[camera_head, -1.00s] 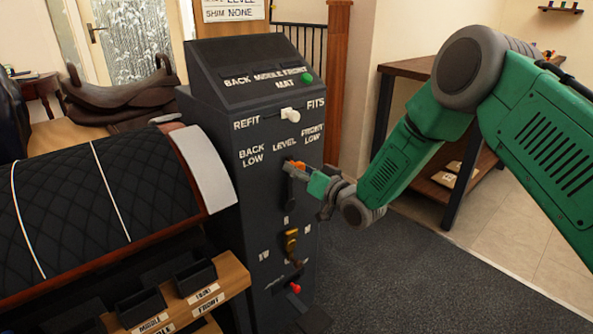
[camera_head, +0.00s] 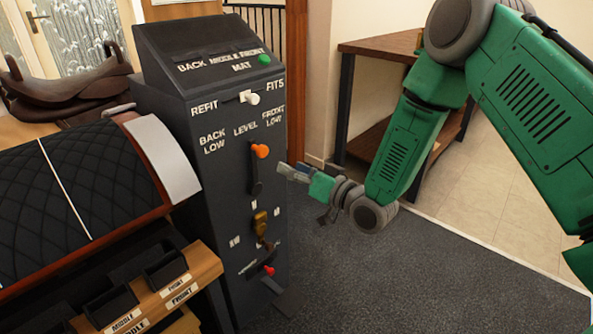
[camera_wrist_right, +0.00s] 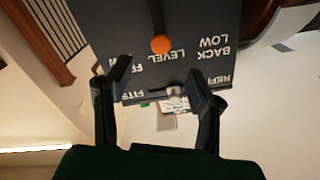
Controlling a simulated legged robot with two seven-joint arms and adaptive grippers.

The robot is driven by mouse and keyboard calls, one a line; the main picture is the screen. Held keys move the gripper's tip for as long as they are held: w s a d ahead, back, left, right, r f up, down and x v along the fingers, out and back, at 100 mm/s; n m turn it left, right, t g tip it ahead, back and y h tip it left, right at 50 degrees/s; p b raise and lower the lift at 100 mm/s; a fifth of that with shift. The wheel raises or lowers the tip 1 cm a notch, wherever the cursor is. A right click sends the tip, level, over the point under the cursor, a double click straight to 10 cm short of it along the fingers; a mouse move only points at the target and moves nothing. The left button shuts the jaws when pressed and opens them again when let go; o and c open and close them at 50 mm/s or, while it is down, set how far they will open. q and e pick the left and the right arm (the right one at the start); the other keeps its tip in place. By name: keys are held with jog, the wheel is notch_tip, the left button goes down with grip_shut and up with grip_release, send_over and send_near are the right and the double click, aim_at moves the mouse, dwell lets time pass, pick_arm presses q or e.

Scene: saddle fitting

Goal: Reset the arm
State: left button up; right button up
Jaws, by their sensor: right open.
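My right arm, green with grey joints, comes in from the right in the head view. My right gripper (camera_head: 290,172) is beside the dark control cabinet (camera_head: 225,180), apart from the lever with the orange knob (camera_head: 261,151). In the right wrist view, the right gripper (camera_wrist_right: 160,88) has its two fingers spread, with nothing between them. The orange knob (camera_wrist_right: 161,44) shows beyond the fingertips, and the cabinet's lettered face (camera_wrist_right: 190,65) fills the upper middle. My left gripper is not in view.
A quilted black pad (camera_head: 85,195) on a rounded stand is left of the cabinet, with small black bins (camera_head: 165,268) below it. A brown saddle (camera_head: 70,85) is behind. The cabinet also bears a white switch (camera_head: 250,97) and a red knob (camera_head: 268,270). Carpet is clear at right.

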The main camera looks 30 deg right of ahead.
jog(key=shift+s+d, duration=0.15)
jog(key=shift+s, duration=0.35)
jog(key=s+a+f+g+h+p, duration=0.35)
jog(key=s+f+g, duration=0.55)
jog(key=s+f, duration=0.75)
jog(key=s+d+f+g+h+p, duration=0.1)
jog(key=s+g, duration=0.2)
jog(key=s, duration=0.7)
jog(key=s+d+f+n+g+h+p, duration=0.1)
jog(key=s+g, duration=0.3)
jog(key=s, duration=0.7)
jog(key=shift+s+f+n+h, duration=0.15)
jog(key=shift+f+n+h, duration=0.2)
jog(key=shift+f, duration=0.15)
